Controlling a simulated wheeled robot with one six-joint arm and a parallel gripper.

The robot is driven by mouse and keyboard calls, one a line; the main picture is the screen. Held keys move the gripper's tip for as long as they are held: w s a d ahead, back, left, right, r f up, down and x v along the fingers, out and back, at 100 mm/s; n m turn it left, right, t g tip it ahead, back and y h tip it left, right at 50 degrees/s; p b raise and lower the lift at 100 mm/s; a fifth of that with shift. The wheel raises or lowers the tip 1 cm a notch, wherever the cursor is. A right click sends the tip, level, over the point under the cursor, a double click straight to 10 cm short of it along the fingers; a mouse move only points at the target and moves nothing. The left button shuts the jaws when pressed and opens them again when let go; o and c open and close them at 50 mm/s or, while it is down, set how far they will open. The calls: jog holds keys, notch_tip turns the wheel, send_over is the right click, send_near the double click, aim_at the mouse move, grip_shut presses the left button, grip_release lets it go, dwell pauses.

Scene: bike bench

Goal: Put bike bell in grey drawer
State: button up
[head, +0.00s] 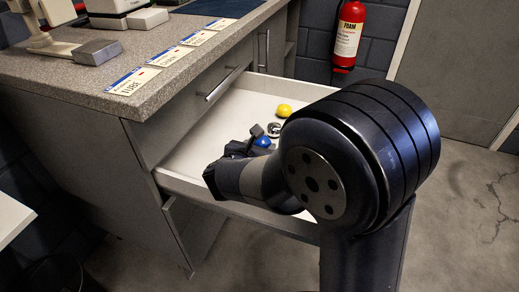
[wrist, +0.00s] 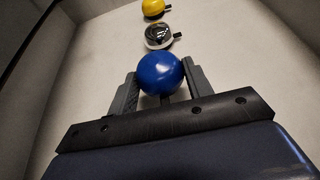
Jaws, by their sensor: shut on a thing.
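A blue bike bell (wrist: 160,73) with a round dome is between the two fingers of my gripper (wrist: 158,85), which is shut on it. In the head view the blue bell (head: 263,141) shows at the fingertips of my gripper (head: 256,139), inside the open grey drawer (head: 183,184). The bell is low, close to the drawer's pale floor; I cannot tell whether it touches. A silver-and-black bell (wrist: 159,37) and a yellow bell (wrist: 153,8) lie farther in the drawer. They also show in the head view, the silver one (head: 274,129) partly hidden and the yellow one (head: 284,110) clear.
The worktop (head: 120,87) with several paper labels stands above the drawer at left. Another drawer (head: 193,228) below is slightly open. A red fire extinguisher (head: 348,35) hangs on the back wall. The drawer floor left of my gripper is free.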

jog(key=shift+s+f+b, duration=0.1)
jog(key=shift+f+b, duration=0.4)
jog(key=shift+f, duration=0.2)
jog(key=o, duration=1)
jog(key=shift+f, duration=0.15)
jog(key=shift+r+p, duration=0.4)
jog(key=shift+r, duration=0.1)
jog(key=p+v, duration=0.1)
jog(key=v, duration=0.3)
jog(key=p+v, duration=0.1)
jog(key=v, duration=0.3)
jog(key=p+v, duration=0.2)
jog(key=v, duration=0.2)
jog(key=shift+r, duration=0.35)
